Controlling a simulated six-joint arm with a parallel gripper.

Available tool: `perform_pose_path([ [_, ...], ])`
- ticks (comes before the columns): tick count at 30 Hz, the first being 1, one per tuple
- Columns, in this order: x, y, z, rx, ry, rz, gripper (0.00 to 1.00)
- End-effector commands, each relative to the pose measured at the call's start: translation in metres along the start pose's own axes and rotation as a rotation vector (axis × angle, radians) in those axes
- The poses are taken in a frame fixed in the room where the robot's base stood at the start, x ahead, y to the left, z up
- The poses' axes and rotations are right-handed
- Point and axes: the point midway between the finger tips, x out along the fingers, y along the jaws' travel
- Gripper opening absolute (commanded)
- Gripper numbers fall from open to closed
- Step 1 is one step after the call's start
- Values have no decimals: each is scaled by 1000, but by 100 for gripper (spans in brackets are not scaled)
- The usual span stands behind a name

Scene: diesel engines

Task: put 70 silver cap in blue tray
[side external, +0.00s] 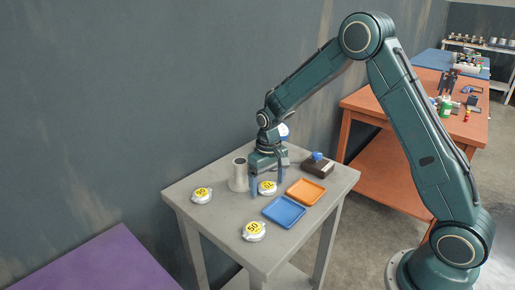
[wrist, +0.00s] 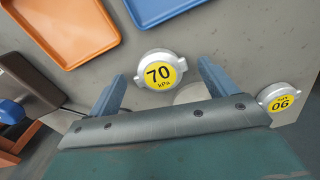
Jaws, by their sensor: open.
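The silver cap with a yellow label reading 70 (wrist: 160,71) lies on the grey table, label up. In the side view this cap (side external: 267,188) shows between my fingers. My gripper (side external: 267,184) is open and points down over it. In the wrist view my gripper (wrist: 162,74) has one finger on each side of the cap, with gaps. I cannot tell how far the fingertips are above the table. The blue tray (side external: 284,212) lies empty in front of the cap. Its corner shows at the top of the wrist view (wrist: 150,10).
An empty orange tray (side external: 306,192) sits beside the blue one. Other yellow-labelled silver caps lie at the left (side external: 202,196) and front (side external: 253,232). A pale cylinder (side external: 239,174) stands close left of my gripper. A dark box with a blue knob (side external: 318,168) is at the back right.

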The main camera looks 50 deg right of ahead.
Motion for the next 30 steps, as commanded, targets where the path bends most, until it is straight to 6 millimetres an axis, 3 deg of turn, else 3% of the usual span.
perform_pose_path([
  [8,-28,0,-1,0,5,0,84],
  [21,-97,0,-1,0,4,0,84],
  [30,-119,0,0,0,2,0,84],
])
